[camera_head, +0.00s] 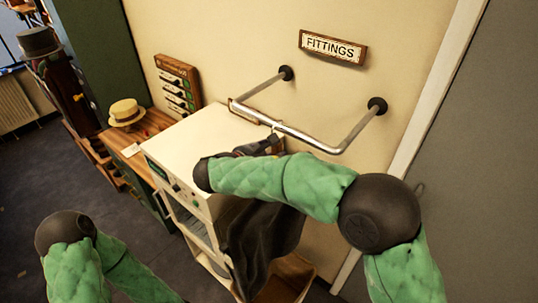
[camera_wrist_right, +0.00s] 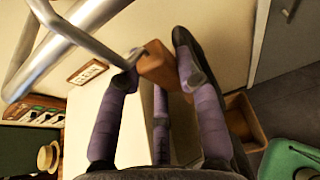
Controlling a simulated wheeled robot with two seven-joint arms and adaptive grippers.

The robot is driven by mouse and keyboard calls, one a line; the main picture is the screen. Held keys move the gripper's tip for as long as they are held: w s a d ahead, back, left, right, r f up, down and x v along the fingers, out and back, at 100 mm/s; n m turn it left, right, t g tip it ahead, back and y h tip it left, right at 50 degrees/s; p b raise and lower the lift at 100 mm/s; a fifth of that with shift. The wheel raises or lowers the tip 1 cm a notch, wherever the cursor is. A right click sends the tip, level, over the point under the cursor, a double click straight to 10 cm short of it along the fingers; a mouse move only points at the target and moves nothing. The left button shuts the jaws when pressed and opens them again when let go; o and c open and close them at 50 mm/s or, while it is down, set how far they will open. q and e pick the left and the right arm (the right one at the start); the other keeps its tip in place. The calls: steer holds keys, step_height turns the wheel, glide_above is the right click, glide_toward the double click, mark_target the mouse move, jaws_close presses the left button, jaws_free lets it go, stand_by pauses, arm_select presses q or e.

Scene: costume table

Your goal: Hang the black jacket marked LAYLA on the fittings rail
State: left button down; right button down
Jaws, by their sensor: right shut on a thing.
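The fittings rail (camera_head: 300,135) is a shiny metal bar on two black wall mounts, below the FITTINGS sign (camera_head: 333,48). My right gripper (camera_head: 272,141) is at the rail's near bar. In the right wrist view its purple fingers (camera_wrist_right: 158,75) are shut on a brown wooden hanger (camera_wrist_right: 157,66), close to the rail (camera_wrist_right: 75,32). I cannot tell whether the hook is over the bar. The black jacket (camera_head: 262,240) hangs below my right arm, in front of the white cabinet; the arm hides its upper part. The LAYLA mark is not readable. My left gripper is out of view.
The white cabinet (camera_head: 205,138) stands under the rail. A wooden box (camera_head: 290,277) is on the floor beside the jacket. A straw hat (camera_head: 126,111) sits on a wooden table to the left. The dark floor at left is clear. A white door frame (camera_head: 432,90) is at right.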

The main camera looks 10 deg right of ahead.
steer(key=shift+w+d+r+b, duration=0.1)
steer(key=shift+w+d+b, duration=0.05)
steer(key=shift+w+d, duration=0.45)
steer(key=shift+w+d+r+b, duration=0.15)
steer(key=shift+w+d, duration=0.2)
steer(key=shift+d, duration=0.35)
steer(key=shift+w+f, duration=0.1)
steer(key=shift+f, duration=0.1)
steer(key=shift+f+b, duration=0.4)
steer(key=shift+f, duration=0.25)
steer(key=shift+f, duration=0.1)
